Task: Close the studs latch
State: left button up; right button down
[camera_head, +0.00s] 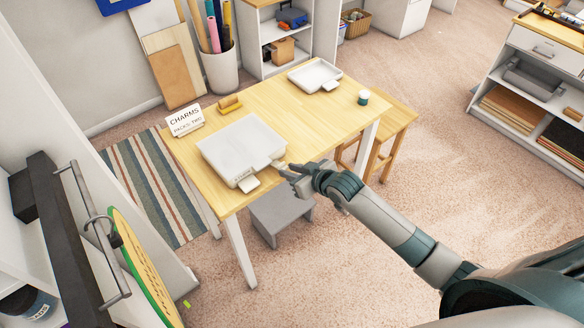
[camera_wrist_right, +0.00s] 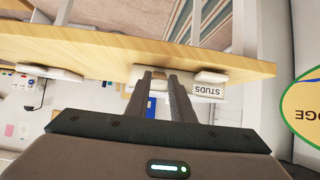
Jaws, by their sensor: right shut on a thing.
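A closed-looking white case (camera_head: 240,145) lies on the wooden table with its front toward the table's near edge. Its STUDS label (camera_wrist_right: 208,91) is on the front, with a white latch tab (camera_wrist_right: 212,77) sticking out beside it; the tab also shows in the head view (camera_head: 249,184). A second pale tab (camera_head: 279,163) is near the case's right corner. My right gripper (camera_wrist_right: 168,74) is at that right part of the front, apart from the STUDS tab, shut on what looks like this second tab. The fingers hide most of it. My left gripper is not in view.
The wooden table (camera_head: 310,125) also bears a CHARMS sign (camera_head: 185,121), a yellow-brown block (camera_head: 230,104), a white tray (camera_head: 315,75) and a small green-and-white jar (camera_head: 364,97). A grey step stool (camera_head: 280,212) and a wooden stool (camera_head: 398,118) stand close by.

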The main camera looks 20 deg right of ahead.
aim_at(284, 168)
jog(key=shift+w+a+r+g, duration=0.1)
jog(key=shift+w+r+g, duration=0.25)
jog(key=shift+r, duration=0.3)
jog(key=w+r+g+h, duration=0.1)
jog(key=g, duration=0.1)
jog(key=w+a+r+g+h, duration=0.1)
jog(key=g, duration=0.1)
jog(key=shift+w+r+p, duration=0.1)
jog(key=shift+r+p, duration=0.1)
jog(key=shift+p, duration=0.15)
jog(key=w+g, duration=0.1)
jog(key=w+a+r+g+h, duration=0.1)
jog(key=g, duration=0.1)
jog(key=shift+r, duration=0.1)
jog(key=shift+w+a+r+g+h+b, duration=0.15)
jog(key=shift+w+g+h+b, duration=0.1)
jog(key=shift+w+g, duration=0.25)
jog(key=shift+w+a+g+h+b, duration=0.15)
jog(key=shift+w+g+h, duration=0.15)
jog(key=shift+g, duration=0.35)
jog(key=shift+w+a+g+h+b, duration=0.15)
jog(key=shift+w+g+h+b, duration=0.05)
jog(key=shift+w+g+b, duration=0.3)
jog(key=shift+w+a+g+h+b, duration=0.15)
jog(key=shift+w+g+b, duration=0.25)
jog(key=shift+g, duration=0.2)
jog(key=c, duration=1.5)
grip_release()
